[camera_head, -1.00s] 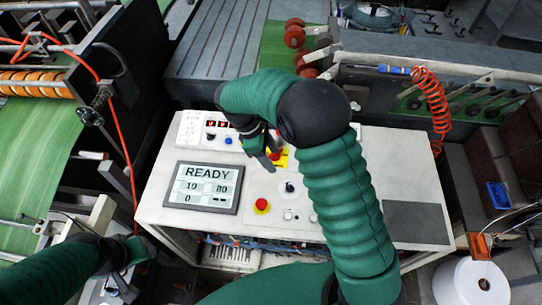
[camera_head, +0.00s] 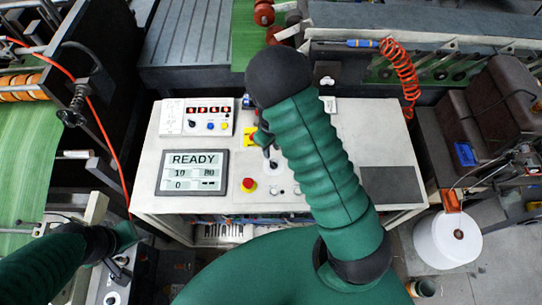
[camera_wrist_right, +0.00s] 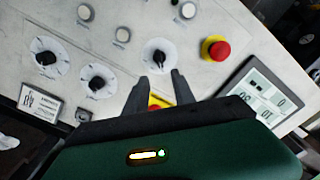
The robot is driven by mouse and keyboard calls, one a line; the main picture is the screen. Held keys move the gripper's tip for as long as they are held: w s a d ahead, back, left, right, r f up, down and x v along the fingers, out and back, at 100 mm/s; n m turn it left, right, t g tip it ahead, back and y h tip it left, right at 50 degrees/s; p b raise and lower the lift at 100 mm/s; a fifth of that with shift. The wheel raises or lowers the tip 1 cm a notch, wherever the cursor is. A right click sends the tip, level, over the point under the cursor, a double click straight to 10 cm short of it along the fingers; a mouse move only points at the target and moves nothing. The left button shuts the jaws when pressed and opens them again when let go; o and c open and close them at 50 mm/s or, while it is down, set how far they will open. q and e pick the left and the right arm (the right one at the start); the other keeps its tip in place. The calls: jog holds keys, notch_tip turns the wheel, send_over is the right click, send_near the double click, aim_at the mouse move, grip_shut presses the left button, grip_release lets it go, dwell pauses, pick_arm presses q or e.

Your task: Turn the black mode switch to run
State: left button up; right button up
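A black switch knob on a white round dial (camera_head: 272,164) sits on the pale control panel, right of the READY screen. In the right wrist view the knob (camera_wrist_right: 158,57) lies just beyond the fingertips; its lettering is too small to read. My right gripper (camera_wrist_right: 160,80) is open, with its two dark fingers apart and nothing seen between their tips. In the head view the right gripper (camera_head: 264,137) is largely hidden by my arm. My left gripper (camera_head: 123,238) is left of the panel, and its fingers do not show clearly.
A red mushroom button (camera_head: 248,185) stands close to the dial, and the READY screen (camera_head: 193,172) is left of it. A yellow-backed part (camera_head: 250,136) is behind the dial. Two more black knobs (camera_wrist_right: 45,57) (camera_wrist_right: 96,83) show in the wrist view. A grey pad (camera_head: 363,185) lies at right.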

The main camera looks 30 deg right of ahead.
aim_at(271, 161)
notch_tip(271, 161, down, 7)
jog(key=shift+s+r+p, duration=0.1)
jog(key=shift+p, duration=0.65)
jog(key=shift+f, duration=0.45)
grip_shut()
